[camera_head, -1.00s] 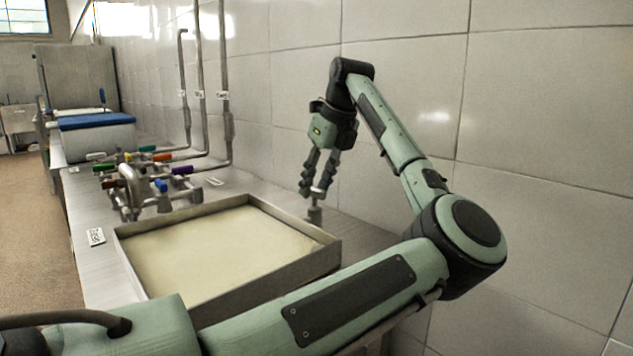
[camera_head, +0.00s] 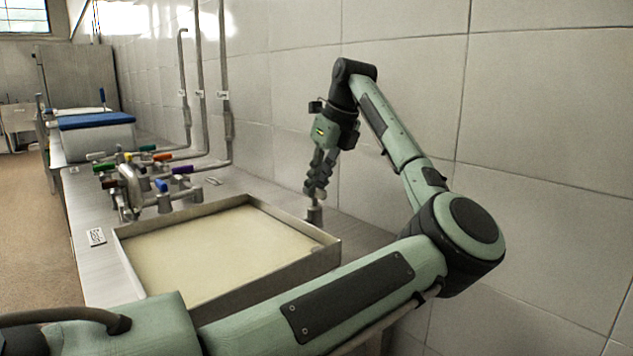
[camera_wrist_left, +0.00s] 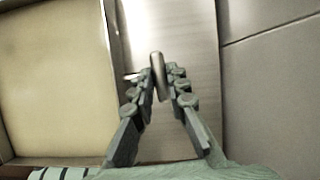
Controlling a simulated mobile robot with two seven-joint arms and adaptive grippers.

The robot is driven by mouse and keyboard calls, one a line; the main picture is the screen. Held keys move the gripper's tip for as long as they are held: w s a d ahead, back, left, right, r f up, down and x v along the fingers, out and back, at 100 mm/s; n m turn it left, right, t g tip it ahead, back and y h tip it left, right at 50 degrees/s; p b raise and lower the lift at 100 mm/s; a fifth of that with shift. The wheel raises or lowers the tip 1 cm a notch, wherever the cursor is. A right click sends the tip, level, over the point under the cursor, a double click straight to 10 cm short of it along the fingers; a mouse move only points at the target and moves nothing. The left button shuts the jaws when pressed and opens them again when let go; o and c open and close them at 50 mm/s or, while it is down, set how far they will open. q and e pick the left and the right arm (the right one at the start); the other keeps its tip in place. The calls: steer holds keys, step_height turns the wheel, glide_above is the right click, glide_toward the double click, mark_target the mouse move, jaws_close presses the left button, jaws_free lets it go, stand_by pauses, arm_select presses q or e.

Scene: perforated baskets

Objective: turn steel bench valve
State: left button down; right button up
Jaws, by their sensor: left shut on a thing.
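The steel bench valve (camera_head: 314,214) stands on the metal bench, just right of the shallow tray, near the tiled wall. My left gripper (camera_head: 317,190) points down over it, and its fingers are closed in on the valve's upper part. In the left wrist view the valve's steel handle (camera_wrist_left: 158,76) lies between the two fingertips of my left gripper (camera_wrist_left: 160,84). The fingers hide part of the handle in the head view. My right gripper is not in view.
The square tray (camera_head: 330,254) with a pale filling takes up the front of the bench. Behind it stands a cluster of pipes (camera_head: 130,187) with coloured valve handles. A blue-topped box (camera_head: 95,122) is farther back. The tiled wall (camera_head: 540,120) closes off the right side.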

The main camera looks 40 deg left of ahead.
arm_select(q)
steer(key=shift+r+n, duration=0.1)
steer(key=shift+n, duration=0.2)
steer(key=shift+w+n+g, duration=0.1)
steer(key=shift+n+g, duration=0.5)
steer(key=shift+n, duration=0.6)
steer(key=n, duration=0.2)
steer(key=n+g, duration=0.1)
steer(key=n, duration=0.1)
steer(key=shift+w+a+n+g+h, duration=0.1)
steer(key=shift+n+g+h, duration=0.2)
steer(key=shift+n+h, duration=0.1)
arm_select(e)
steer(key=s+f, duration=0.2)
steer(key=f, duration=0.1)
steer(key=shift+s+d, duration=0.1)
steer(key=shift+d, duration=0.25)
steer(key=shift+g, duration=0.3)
arm_select(q)
steer(key=c, duration=1.5)
jaws_free()
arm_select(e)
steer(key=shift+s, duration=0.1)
arm_select(q)
step_height(320, 180, up, 10)
